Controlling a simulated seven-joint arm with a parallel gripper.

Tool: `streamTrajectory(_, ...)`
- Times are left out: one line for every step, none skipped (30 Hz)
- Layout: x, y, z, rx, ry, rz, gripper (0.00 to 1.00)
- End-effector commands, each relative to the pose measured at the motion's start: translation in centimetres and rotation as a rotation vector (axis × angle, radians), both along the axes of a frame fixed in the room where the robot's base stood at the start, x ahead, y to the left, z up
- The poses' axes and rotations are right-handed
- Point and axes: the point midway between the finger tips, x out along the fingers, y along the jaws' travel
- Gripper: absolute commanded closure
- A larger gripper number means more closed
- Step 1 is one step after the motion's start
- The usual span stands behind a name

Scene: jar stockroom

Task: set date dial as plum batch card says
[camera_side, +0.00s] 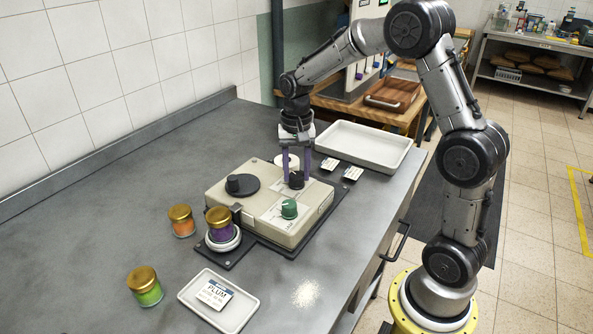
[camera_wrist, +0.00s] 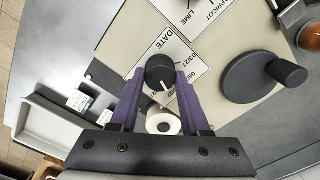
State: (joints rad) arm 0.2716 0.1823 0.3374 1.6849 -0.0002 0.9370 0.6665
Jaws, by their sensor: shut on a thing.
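The date dial (camera_wrist: 160,70) is a black round knob with a white pointer line on the beige machine (camera_side: 320,199). My gripper (camera_side: 296,178) reaches down from above, its purple fingers shut on the dial from both sides. In the wrist view the pointer runs downward, slightly right.
A green knob (camera_side: 289,208) and a black crank disc (camera_side: 242,185) sit near the dial. A purple jar (camera_side: 219,222) stands on a round pad; orange (camera_side: 182,220) and green (camera_side: 145,286) jars stand left. A large white tray (camera_side: 365,145) and two cards lie right.

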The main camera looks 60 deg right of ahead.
Motion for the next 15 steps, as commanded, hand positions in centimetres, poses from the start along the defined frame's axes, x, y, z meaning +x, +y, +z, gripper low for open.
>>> streamTrajectory(-0.01, 0.02, 0.07, 0.000, 0.000, 0.001, 1.00)
streamTrajectory(-0.01, 0.02, 0.07, 0.000, 0.000, 0.001, 0.48)
streamTrajectory(-0.01, 0.02, 0.07, 0.000, 0.000, 0.001, 0.41)
streamTrajectory(-0.01, 0.02, 0.06, 0.000, 0.000, 0.001, 0.36)
streamTrajectory(-0.01, 0.02, 0.06, 0.000, 0.000, 0.001, 0.30)
streamTrajectory(-0.01, 0.01, 0.05, 0.000, 0.000, 0.001, 0.23)
streamTrajectory(-0.01, 0.01, 0.05, 0.000, 0.000, 0.001, 0.23)
streamTrajectory(-0.01, 0.01, 0.04, 0.000, 0.000, 0.001, 0.23)
streamTrajectory(-0.01, 0.01, 0.04, 0.000, 0.000, 0.001, 0.23)
streamTrajectory(-0.01, 0.01, 0.03, 0.000, 0.000, 0.001, 0.23)
streamTrajectory(-0.01, 0.01, 0.03, 0.000, 0.000, 0.001, 0.23)
streamTrajectory(-0.01, 0.01, 0.02, 0.000, 0.000, 0.001, 0.23)
streamTrajectory(-0.01, 0.01, 0.02, 0.000, 0.000, 0.001, 0.23)
streamTrajectory(0.00, 0.01, 0.04, 0.000, 0.000, 0.001, 0.23)
streamTrajectory(0.01, 0.01, 0.11, 0.000, 0.000, 0.001, 0.23)
